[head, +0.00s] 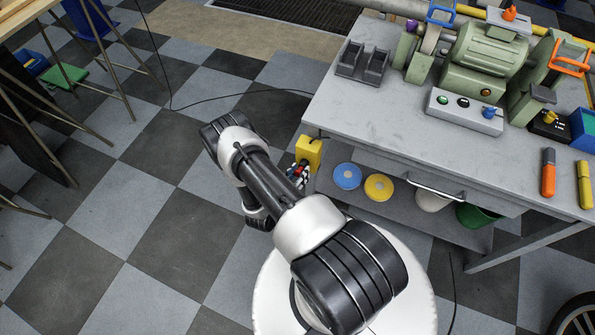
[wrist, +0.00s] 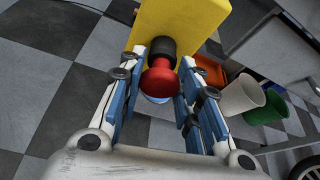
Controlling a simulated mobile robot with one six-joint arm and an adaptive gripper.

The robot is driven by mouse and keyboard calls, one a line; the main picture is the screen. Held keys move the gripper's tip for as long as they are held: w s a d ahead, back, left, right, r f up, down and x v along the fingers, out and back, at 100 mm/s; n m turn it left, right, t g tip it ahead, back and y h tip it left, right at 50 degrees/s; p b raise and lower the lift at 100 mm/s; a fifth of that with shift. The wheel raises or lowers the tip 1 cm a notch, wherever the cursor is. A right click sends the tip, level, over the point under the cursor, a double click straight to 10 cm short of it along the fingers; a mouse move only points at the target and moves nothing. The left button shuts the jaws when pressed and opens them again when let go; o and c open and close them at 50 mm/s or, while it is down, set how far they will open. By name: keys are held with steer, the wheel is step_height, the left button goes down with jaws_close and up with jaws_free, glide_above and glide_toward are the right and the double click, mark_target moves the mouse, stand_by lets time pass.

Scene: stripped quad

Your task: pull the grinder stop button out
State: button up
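The stop button is a red mushroom head (wrist: 160,80) on a black collar (wrist: 162,49), on a yellow box (wrist: 178,20). In the head view the yellow box (head: 309,150) is at the left end of the workbench, below its top. My gripper (wrist: 161,68) has its two blue-and-white fingers on either side of the red head, very close to it. I cannot tell whether the pads touch it. In the head view my gripper (head: 299,172) is small and partly hidden by my arm, and the red head is not clear there.
The bench (head: 365,113) carries a green grinder (head: 490,50) and a switch box (head: 464,111). The lower shelf holds a blue disc (head: 347,176), a yellow disc (head: 379,187), a white bucket (wrist: 241,95) and a green bucket (wrist: 268,107). Checkered floor to the left is mostly clear.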

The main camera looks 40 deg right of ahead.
steer(key=o, duration=0.5)
steer(key=shift+s+a, duration=0.1)
steer(key=shift+a, duration=0.05)
steer(key=shift+a, duration=0.1)
steer(key=v, duration=1.2)
